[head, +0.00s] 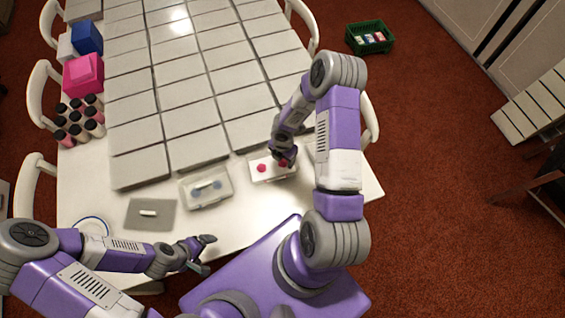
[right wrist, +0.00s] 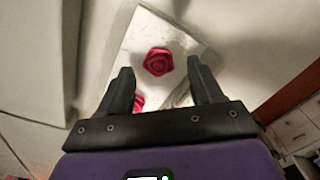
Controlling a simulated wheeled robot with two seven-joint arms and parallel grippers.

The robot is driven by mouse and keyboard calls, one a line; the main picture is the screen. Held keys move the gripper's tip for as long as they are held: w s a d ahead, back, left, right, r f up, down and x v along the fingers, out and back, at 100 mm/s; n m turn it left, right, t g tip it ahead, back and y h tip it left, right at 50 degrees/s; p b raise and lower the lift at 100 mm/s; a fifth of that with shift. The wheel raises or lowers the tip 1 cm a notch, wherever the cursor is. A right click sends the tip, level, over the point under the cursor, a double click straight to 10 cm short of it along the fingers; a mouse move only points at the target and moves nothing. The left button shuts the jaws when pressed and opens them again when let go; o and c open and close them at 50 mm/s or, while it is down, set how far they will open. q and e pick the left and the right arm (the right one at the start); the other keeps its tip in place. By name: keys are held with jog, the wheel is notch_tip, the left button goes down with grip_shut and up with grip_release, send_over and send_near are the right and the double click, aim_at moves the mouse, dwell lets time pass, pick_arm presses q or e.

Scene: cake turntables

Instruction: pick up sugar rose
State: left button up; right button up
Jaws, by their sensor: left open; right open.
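Two red sugar roses lie on a small white tray (head: 272,179) near the table's front edge. One rose (head: 262,168) is in plain view at the left. The other rose (head: 283,163) is partly covered by my right gripper (head: 285,158), which is over the tray's right part. In the right wrist view, one whole rose (right wrist: 158,61) shows between and beyond the open, empty fingers. A second rose (right wrist: 138,103) is partly hidden by the left finger and the gripper body. My left gripper (head: 205,254) is open and empty, near the table's front edge.
A clear box (head: 207,190) with a bluish item stands left of the tray. Further left are a grey mat (head: 150,222) with a white stick and a round plate (head: 92,222). Pale slabs (head: 200,110) cover the table behind. Bottles (head: 80,115) and a pink box (head: 83,74) stand left.

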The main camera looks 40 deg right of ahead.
jog(key=shift+f, duration=0.95)
jog(key=c, duration=1.1)
